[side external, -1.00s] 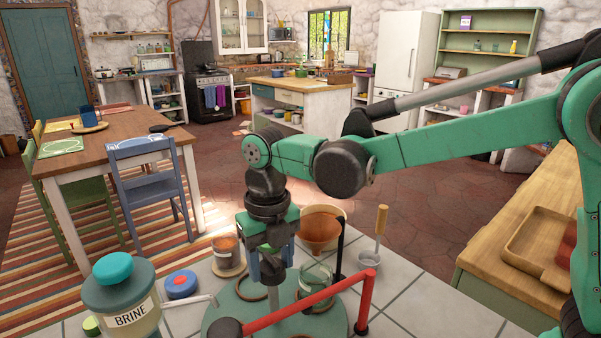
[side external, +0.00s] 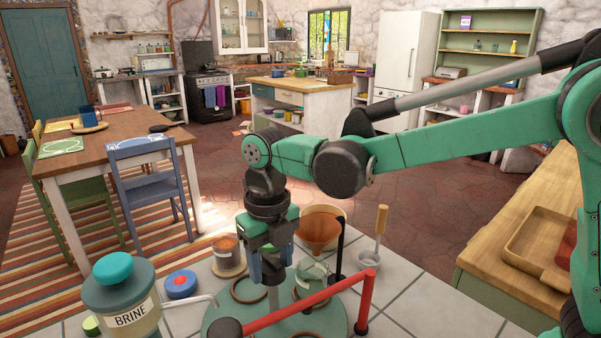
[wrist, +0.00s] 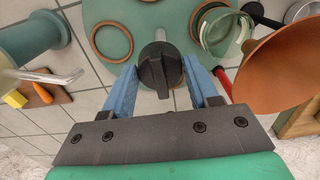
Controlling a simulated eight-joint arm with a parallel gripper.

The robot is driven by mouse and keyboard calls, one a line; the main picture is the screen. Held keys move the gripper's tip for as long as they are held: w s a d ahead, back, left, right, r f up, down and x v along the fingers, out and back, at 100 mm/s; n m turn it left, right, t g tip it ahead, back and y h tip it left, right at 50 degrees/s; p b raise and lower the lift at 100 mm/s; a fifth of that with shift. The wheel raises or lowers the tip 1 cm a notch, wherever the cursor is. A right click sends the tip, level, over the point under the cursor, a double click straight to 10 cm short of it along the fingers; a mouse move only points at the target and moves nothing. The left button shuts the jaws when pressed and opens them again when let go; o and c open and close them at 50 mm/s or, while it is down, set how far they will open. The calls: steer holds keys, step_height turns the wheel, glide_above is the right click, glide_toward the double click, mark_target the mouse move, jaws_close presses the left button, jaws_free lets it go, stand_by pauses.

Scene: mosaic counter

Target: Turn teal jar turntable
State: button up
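The teal turntable (side external: 225,318) is a round disc on the tiled counter; it also shows in the wrist view (wrist: 130,15). Brown rings (side external: 249,290) lie on it, and a clear glass jar (side external: 314,272) stands at its back right. The jar shows in the wrist view (wrist: 228,35) too. A dark ridged knob (wrist: 160,68) rises in the middle on a grey post (side external: 273,298). My gripper (wrist: 160,64) points down with its blue fingers on either side of the knob. Gaps show between knob and fingers.
A brine dispenser (side external: 120,303) with a pale spout and a blue-red puck (side external: 181,284) stand left.

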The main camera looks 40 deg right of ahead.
steer(key=o, duration=0.4)
